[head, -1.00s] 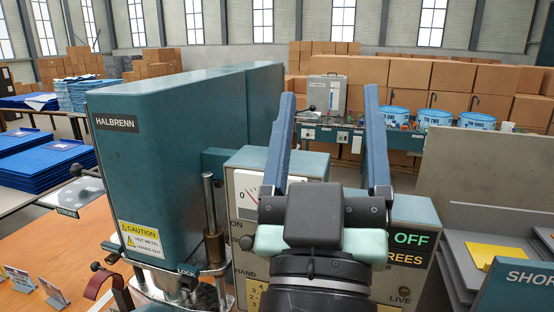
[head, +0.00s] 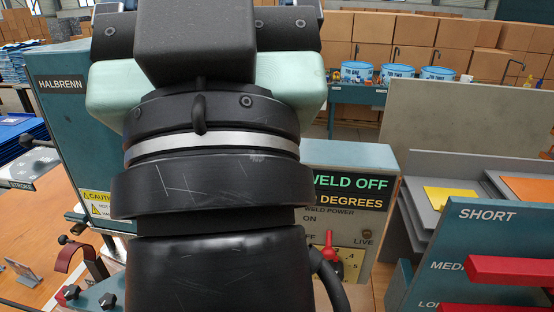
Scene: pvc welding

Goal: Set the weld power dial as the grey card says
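The weld power dial (head: 335,268) is partly visible on the panel's lower front, just right of my arm. A red knob or lever shows there, with scale marks 4 and 5 to its right; the rest is hidden, and I cannot tell its setting. The display (head: 350,190) above reads "WELD OFF" and "DEGREES", partly covered.
The teal Halbrenn machine (head: 62,110) stands left behind my arm. A tan board (head: 470,118) is behind the panel at right. A teal rack (head: 480,235) marked "SHORT" with red bars stands at lower right, near grey trays with yellow and orange sheets.

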